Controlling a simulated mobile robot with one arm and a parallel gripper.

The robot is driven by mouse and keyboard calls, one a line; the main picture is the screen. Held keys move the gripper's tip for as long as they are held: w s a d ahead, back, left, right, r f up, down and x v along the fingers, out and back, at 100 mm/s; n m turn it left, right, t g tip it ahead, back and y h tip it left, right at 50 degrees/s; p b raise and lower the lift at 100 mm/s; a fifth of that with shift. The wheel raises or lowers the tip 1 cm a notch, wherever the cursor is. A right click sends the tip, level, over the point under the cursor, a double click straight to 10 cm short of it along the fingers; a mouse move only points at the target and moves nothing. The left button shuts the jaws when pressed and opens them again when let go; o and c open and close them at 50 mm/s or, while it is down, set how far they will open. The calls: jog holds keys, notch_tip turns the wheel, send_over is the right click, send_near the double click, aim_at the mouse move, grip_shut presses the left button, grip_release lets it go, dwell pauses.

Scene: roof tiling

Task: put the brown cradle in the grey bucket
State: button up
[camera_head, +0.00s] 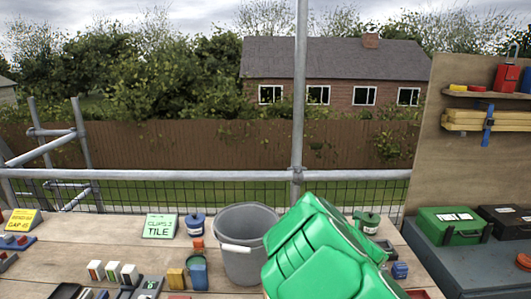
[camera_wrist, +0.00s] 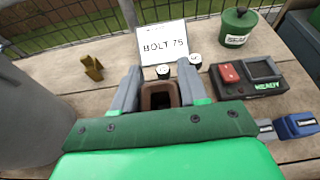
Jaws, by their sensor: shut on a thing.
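The grey bucket (camera_head: 241,262) stands on the plank deck in the head view, just left of my green arm. In the wrist view its grey wall (camera_wrist: 30,115) fills the left edge. My gripper (camera_wrist: 160,88) is shut on the brown cradle (camera_wrist: 158,96), a small hollow brown piece between the two grey fingers. The gripper and cradle are to the right of the bucket, outside it. In the head view my green arm hides both fingers and cradle. Part of the cradle is also hidden by the gripper body in the wrist view.
A small brass-coloured bracket (camera_wrist: 92,67) stands by the bucket. A blue cup (camera_head: 197,273) stands left of the bucket.

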jog(key=s+a, duration=0.4)
jog(key=a, duration=0.7)
jog(key=shift+r, duration=0.2)
